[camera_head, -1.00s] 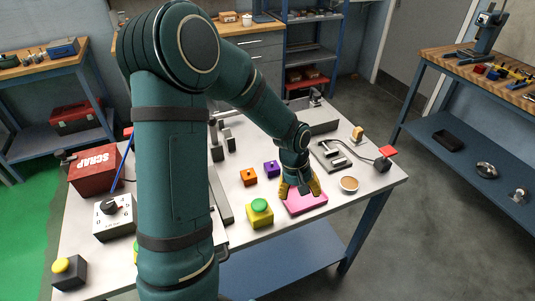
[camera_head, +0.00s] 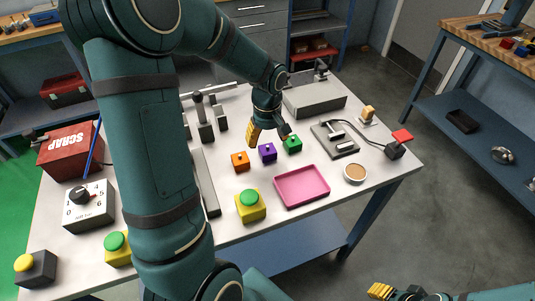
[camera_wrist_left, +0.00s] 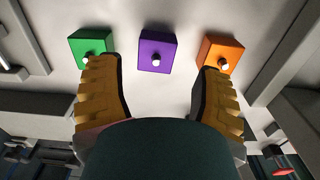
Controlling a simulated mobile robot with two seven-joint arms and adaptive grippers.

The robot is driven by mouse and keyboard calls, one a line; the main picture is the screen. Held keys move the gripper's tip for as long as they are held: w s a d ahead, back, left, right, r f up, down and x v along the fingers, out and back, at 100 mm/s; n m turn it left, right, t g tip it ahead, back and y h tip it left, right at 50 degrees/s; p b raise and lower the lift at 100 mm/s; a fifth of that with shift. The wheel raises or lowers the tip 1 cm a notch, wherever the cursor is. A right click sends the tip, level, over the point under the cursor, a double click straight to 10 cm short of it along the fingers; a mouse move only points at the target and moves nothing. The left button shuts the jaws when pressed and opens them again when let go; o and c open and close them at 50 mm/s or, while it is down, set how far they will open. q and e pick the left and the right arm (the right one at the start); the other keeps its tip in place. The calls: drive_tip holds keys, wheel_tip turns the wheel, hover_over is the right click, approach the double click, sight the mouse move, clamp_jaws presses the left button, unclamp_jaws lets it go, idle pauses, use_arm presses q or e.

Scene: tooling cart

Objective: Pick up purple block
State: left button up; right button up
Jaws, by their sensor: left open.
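The purple block (camera_head: 267,152) is a small cube with a knob on top, on the white table between the orange block (camera_head: 240,161) and the green block (camera_head: 292,144). My left gripper (camera_head: 268,138) is open and empty above the row, near the purple block. In the left wrist view the purple block (camera_wrist_left: 156,49) lies ahead, centred between the two yellow fingers (camera_wrist_left: 158,88), apart from both. The orange block (camera_wrist_left: 221,52) and the green block (camera_wrist_left: 91,48) lie just beyond the right and left fingertips. My right gripper (camera_head: 381,291) shows at the bottom right, away from the table.
A pink tray (camera_head: 302,186) stands empty in front of the blocks. A yellow box with a green button (camera_head: 250,205) is left of it, and a brown round dish (camera_head: 355,173) is right. A grey clamp fixture (camera_head: 334,138) and long bar (camera_head: 206,181) flank the blocks.

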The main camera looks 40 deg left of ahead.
sight(268, 146)
use_arm(q)
drive_tip(key=shift+w+a+f+b, duration=0.1)
drive_tip(key=shift+f+b, duration=0.15)
drive_tip(key=shift+f, duration=0.8)
drive_tip(key=shift+w+a+f+b, duration=0.15)
drive_tip(key=shift+f+b, duration=0.15)
drive_tip(key=shift+f, duration=0.75)
drive_tip(key=shift+w+a+f+b, duration=0.1)
drive_tip(key=shift+f+b, duration=0.15)
drive_tip(key=shift+f, duration=0.8)
drive_tip(key=shift+d+r, duration=0.1)
drive_tip(key=c, duration=1.1)
